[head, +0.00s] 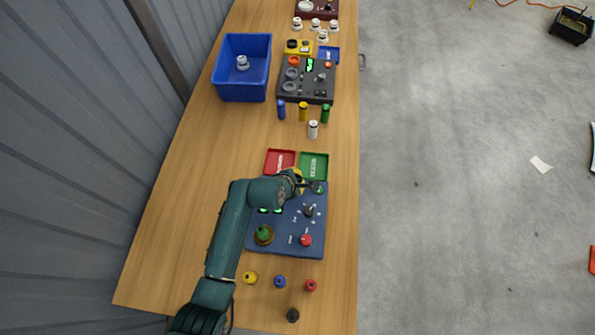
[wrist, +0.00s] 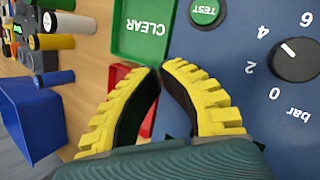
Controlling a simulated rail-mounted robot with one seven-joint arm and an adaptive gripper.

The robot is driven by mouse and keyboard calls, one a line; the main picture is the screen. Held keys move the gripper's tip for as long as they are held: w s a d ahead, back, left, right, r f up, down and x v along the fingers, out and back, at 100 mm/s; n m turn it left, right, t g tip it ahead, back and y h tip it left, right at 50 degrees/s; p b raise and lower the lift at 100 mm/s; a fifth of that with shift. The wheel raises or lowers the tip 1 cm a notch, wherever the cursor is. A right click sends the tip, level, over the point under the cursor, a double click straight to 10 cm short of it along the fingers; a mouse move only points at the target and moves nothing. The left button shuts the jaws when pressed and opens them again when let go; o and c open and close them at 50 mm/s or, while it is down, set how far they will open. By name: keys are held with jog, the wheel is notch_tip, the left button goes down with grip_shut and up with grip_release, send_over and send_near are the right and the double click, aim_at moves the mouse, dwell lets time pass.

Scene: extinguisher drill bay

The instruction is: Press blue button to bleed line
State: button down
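The blue-grey control panel (head: 285,250) lies on the bench, with a green TEST button (wrist: 205,11), a black bar dial (wrist: 296,60) and a red button (head: 305,240). I cannot make out a blue button on the panel; my arm covers part of it. A small blue knob-like piece (head: 280,281) stands on the bench in front of the panel. My gripper (head: 305,184) is over the panel's far edge, near the TEST button. In the wrist view its yellow fingers (wrist: 161,69) meet at the tips, with nothing visible held between them.
Red (head: 279,161) and green (head: 314,166) trays adjoin the panel's far edge. Yellow (head: 250,277), red (head: 311,285) and black (head: 292,315) pieces stand in front. Beyond are several small cylinders, a dark panel (head: 304,96) and a blue bin (head: 241,88). Bench left of the trays is clear.

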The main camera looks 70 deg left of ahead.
jog(key=shift+r+p, duration=2.55)
jog(key=shift+p, duration=0.1)
jog(key=shift+f, duration=0.1)
